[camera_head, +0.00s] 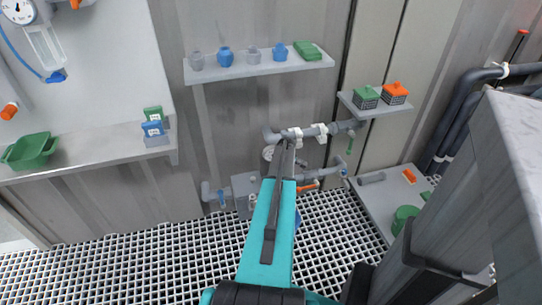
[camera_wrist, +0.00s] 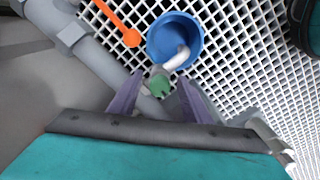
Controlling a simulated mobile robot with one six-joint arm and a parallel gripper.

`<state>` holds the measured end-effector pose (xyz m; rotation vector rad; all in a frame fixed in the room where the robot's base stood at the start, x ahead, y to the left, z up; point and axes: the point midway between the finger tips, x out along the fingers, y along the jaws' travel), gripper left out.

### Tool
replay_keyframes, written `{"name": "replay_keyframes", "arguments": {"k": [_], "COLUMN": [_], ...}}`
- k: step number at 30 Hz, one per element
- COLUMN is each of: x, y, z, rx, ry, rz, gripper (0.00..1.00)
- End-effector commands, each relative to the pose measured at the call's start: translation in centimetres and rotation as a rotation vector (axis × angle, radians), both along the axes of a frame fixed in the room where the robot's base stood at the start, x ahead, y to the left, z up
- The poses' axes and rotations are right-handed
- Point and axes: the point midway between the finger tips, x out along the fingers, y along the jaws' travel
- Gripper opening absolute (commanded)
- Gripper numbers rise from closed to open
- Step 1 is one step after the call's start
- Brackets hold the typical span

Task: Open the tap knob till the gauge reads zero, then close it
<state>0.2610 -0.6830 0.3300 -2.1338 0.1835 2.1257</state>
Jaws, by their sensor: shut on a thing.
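The green tap knob (camera_wrist: 160,86) sits on a short grey tap in the wrist view. My gripper (camera_wrist: 161,80) has one finger on each side of it and is shut on it. The pale spout (camera_wrist: 177,59) curves over a blue cup (camera_wrist: 188,27), which stands on the grating. In the head view my gripper (camera_head: 286,146) reaches the pipework, and my arm hides the knob. A round pale dial (camera_head: 268,153), perhaps the gauge, shows partly beside the gripper; its reading is too small to tell. Another dial (camera_head: 17,9) is on the wall panel at the upper left.
Grey pipes (camera_head: 318,131) run close around my gripper, with an orange lever (camera_wrist: 115,22) near it in the wrist view. A shelf (camera_head: 262,68) with small vessels is above. A grey bench (camera_head: 385,205) stands at right. The grating (camera_head: 130,265) is mostly clear at left.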

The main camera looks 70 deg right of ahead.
Motion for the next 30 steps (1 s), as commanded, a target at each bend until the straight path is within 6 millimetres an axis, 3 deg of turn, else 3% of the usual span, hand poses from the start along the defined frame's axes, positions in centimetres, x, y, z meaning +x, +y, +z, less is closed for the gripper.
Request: {"name": "replay_keyframes", "arguments": {"k": [1,12,30], "x": [0.05,0.09,0.15], "y": [-0.04,-0.05,-0.08], "z": [0.09,0.04,0.1], "rx": [-0.003,-0.003,-0.004], "ry": [0.01,0.009,0.009], "rz": [0.49,0.709,0.82], "gripper": [0.24,0.25,0.25]}}
